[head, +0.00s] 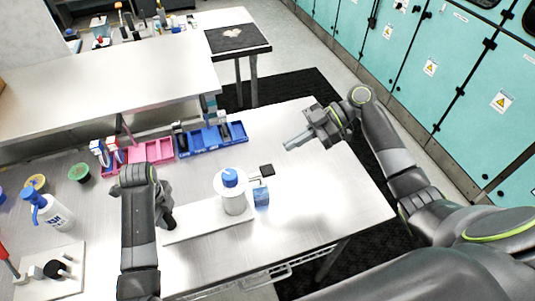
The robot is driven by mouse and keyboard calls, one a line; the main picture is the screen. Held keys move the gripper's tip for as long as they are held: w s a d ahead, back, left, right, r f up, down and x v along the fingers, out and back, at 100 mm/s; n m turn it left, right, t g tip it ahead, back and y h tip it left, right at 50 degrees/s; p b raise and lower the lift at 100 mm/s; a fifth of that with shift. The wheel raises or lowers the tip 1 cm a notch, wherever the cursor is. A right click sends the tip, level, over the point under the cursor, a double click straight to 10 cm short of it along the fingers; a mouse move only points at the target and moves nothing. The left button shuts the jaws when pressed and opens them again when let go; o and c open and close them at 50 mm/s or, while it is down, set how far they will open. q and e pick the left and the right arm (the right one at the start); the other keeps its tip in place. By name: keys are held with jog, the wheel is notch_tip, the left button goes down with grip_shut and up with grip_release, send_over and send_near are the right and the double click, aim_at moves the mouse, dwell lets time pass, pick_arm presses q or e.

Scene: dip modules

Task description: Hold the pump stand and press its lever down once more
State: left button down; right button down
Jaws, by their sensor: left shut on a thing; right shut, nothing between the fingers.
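The pump stand has a long white base plate (205,222) lying on the metal table. A white bottle with a blue cap (230,178) stands upright at its right part. The stand's lever (267,170) ends in a dark square pad to the right of the cap. A small blue block (261,196) sits below the pad. My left gripper (169,223) is shut on the left end of the stand, its grip partly hidden by my arm. My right gripper (289,146) is shut and empty, in the air above and right of the lever, apart from it.
Blue bins (211,139) and pink bins (152,151) line the table's back edge. The table's right part is clear.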

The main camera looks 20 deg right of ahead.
jog(key=v, duration=0.3)
jog(key=r+v, duration=0.1)
jog(key=v, duration=0.1)
jog(key=shift+a, duration=0.2)
dwell(0.4)
pick_arm(q)
jog(key=c, duration=0.9)
grip_release()
jog(key=shift+c, duration=0.2)
